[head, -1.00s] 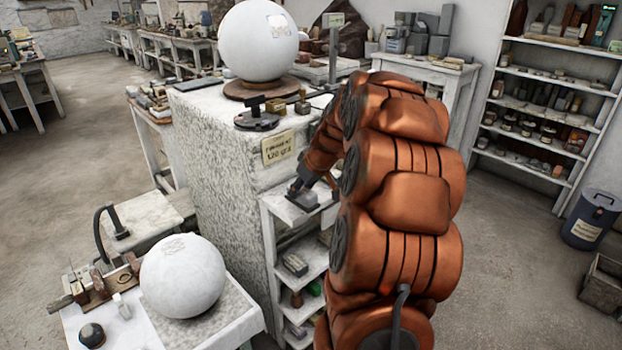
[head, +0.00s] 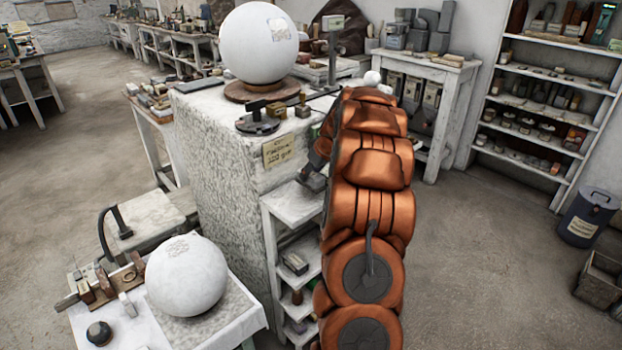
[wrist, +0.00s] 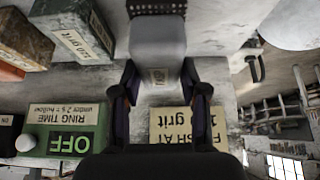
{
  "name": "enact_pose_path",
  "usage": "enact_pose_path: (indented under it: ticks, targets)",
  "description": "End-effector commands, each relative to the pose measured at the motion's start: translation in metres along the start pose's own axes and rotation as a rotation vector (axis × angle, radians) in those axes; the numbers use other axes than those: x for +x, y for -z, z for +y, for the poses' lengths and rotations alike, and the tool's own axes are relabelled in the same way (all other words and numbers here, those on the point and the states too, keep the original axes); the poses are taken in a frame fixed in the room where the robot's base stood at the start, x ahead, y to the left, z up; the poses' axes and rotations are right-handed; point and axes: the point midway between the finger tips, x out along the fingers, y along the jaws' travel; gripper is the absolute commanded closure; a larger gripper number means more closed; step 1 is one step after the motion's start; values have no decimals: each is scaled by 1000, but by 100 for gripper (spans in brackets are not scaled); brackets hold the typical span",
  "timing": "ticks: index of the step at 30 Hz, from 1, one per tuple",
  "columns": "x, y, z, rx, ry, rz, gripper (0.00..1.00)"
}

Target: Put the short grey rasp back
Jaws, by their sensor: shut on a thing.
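In the wrist view my gripper (wrist: 158,75) is shut on a pale grey block-like thing with a dark perforated end, which I take for the short grey rasp (wrist: 157,40). In the head view the grey thing (head: 313,181) hangs by the plinth's front edge, above the bare top of a small white shelf unit (head: 290,208). My arm covers much of my gripper there, so the fingers are hard to make out.
The rough plinth (head: 215,160) bears a big white sphere (head: 257,42), a dark round stand (head: 257,124) and small blocks. A second sphere (head: 186,275) sits lower left.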

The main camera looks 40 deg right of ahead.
Motion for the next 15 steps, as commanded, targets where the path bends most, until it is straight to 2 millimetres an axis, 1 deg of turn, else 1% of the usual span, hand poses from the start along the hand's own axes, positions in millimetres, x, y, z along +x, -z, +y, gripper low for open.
enact_pose_path:
  ticks: [3, 7, 15]
  targets:
    - [1, 3, 4, 0, -2, 2, 100]
    - [5, 0, 4, 1, 2, 0, 100]
    - [30, -15, 4, 2, 0, -1, 100]
